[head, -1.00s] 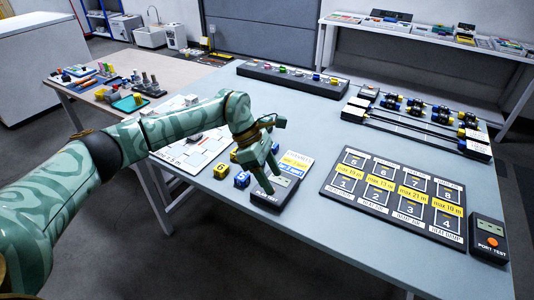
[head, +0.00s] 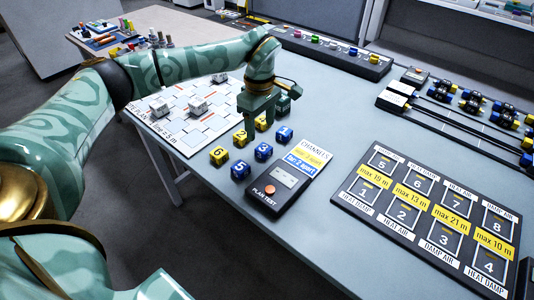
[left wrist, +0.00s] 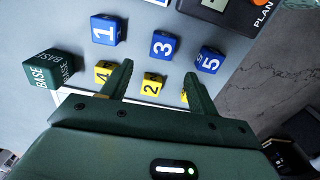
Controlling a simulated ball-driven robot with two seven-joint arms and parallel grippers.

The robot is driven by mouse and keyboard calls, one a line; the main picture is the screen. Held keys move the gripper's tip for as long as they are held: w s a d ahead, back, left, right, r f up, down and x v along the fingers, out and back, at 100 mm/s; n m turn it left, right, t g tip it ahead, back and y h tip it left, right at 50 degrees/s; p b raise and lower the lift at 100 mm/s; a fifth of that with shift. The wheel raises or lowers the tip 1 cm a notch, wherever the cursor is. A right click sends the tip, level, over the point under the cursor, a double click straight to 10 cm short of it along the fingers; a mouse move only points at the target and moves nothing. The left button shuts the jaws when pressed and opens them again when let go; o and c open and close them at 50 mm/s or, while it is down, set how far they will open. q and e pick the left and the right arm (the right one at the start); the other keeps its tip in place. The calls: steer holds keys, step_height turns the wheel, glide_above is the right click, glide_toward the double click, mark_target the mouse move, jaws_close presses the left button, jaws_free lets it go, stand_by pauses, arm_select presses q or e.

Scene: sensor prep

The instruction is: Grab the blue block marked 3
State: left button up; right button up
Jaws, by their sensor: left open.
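The blue block marked 3 (head: 263,152) stands on the table in a small group of blue and yellow cubes. It also shows in the left wrist view (left wrist: 163,46), number upright, just beyond the fingertips. My left gripper (head: 259,123) is open and empty, fingers pointing down behind the block in the head view. In the left wrist view its fingertips (left wrist: 158,70) are spread, with the yellow block marked 2 (left wrist: 151,86) showing between them. I cannot tell the exact height above the table. My right gripper is not in view.
Blue blocks marked 1 (head: 284,133) and 5 (head: 241,171) flank block 3. Yellow block 6 (head: 218,154) is close by. A green BASE block (left wrist: 50,68) stands left in the wrist view. The plan test device (head: 278,188) lies just right of the blocks.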

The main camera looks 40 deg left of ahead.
mark_target(261, 147)
arm_select(q)
steer(key=shift+f, duration=0.8)
steer(key=shift+s+f+b, duration=0.1)
steer(key=shift+f+b, duration=0.2)
steer(key=shift+b, duration=0.05)
step_height(261, 147, down, 5)
steer(key=shift+d+r+b, duration=0.1)
steer(key=shift+d+b, duration=0.05)
steer(key=shift+b, duration=1.1)
steer(key=shift+r, duration=0.15)
steer(key=c, duration=1.1)
